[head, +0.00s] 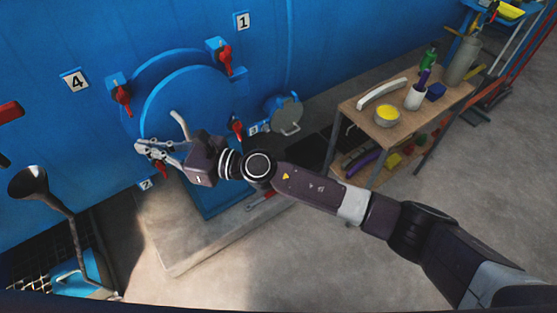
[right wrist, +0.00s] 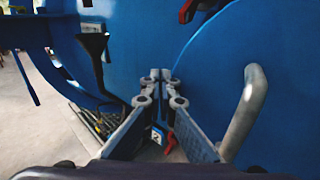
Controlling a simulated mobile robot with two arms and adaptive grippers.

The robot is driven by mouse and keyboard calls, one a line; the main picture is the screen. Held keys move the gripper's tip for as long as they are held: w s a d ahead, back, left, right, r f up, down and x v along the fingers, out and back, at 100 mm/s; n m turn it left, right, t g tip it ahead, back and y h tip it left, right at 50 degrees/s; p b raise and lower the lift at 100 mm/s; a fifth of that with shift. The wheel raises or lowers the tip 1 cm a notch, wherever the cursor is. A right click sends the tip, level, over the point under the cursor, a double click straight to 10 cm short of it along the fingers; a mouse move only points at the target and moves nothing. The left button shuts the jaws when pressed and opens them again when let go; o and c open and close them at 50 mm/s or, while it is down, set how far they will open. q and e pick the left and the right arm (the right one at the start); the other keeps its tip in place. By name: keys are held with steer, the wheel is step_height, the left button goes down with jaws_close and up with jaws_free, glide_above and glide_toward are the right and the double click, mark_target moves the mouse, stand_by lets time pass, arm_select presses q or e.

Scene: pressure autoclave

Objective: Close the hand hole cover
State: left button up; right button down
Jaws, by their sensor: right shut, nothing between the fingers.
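The hand hole cover (head: 200,95) is a large round blue disc on the blue autoclave wall. It stands in front of a blue round rim (head: 150,68) and looks shifted to the right of it; I cannot tell how wide the gap is. Its pale curved handle (head: 180,125) also shows at the right of the right wrist view (right wrist: 245,108). My right gripper (head: 150,150) is shut and empty, left of the handle near the cover's lower left edge. Its fingertips (right wrist: 161,82) meet in the wrist view. My left gripper is out of view.
Red clamps (head: 122,96), (head: 220,52), (head: 237,128) surround the opening, beside numbered labels. A dark funnel (head: 28,183) stands at the lower left. A small round lid (head: 287,116) sits to the right. A wooden workbench (head: 365,112) holds tools; the floor before it is clear.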

steer(key=w+a+b, duration=0.2)
steer(key=w+a, duration=0.1)
steer(key=shift+w+a, duration=0.15)
steer(key=shift+w, duration=0.1)
steer(key=shift+w+a+b, duration=0.15)
steer(key=shift+a+b, duration=0.05)
steer(key=shift+b, duration=0.15)
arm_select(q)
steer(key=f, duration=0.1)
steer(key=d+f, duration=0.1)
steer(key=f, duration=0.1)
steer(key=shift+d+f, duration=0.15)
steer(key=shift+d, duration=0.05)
arm_select(e)
steer(key=shift+r, duration=0.1)
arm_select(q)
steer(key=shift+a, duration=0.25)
